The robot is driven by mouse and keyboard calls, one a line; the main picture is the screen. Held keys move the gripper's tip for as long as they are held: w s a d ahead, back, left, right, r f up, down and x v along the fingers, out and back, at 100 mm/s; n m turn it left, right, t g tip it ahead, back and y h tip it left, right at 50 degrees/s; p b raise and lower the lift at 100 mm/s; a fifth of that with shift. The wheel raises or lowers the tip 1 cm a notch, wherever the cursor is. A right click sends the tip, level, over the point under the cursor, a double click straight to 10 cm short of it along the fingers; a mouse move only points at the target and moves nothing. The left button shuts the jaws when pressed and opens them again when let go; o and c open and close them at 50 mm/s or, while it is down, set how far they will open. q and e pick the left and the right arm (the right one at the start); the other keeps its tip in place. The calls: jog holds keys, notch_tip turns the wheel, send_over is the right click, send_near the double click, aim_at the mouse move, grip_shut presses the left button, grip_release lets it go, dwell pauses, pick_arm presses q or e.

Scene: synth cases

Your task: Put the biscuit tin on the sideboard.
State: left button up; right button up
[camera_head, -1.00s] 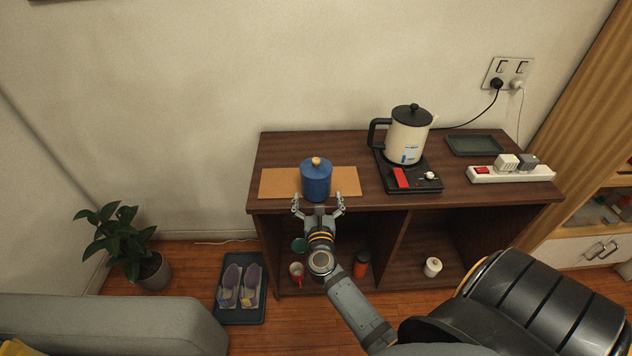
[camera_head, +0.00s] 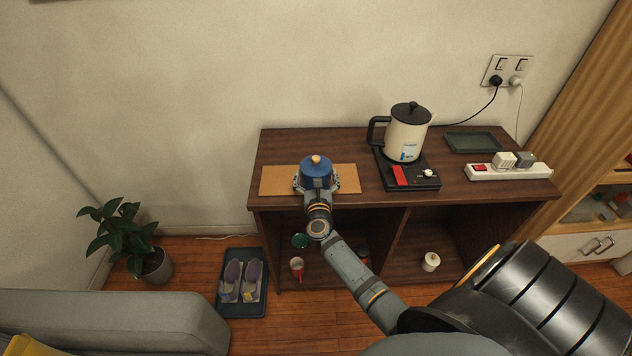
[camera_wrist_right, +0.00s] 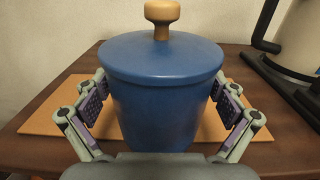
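The biscuit tin (camera_head: 317,168) is a blue round tin with a lid and a wooden knob. It stands upright on a tan mat (camera_head: 277,180) at the left of the dark brown sideboard (camera_head: 362,199). My right gripper (camera_head: 317,186) is at the tin from the front, with one finger on each side. In the right wrist view the tin (camera_wrist_right: 165,100) stands between the spread finger pads, which look close to its sides without clearly pressing on it. The tin's lower front is hidden by my gripper. My left gripper is not in view.
A cream kettle (camera_head: 406,136) stands on a black hot plate (camera_head: 425,180) right of the tin. A power strip (camera_head: 485,173) and a dark green tray (camera_head: 473,142) lie farther right. A plant (camera_head: 122,240) and a slipper tray (camera_head: 242,309) are on the floor.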

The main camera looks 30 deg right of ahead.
jog(key=c, duration=1.2)
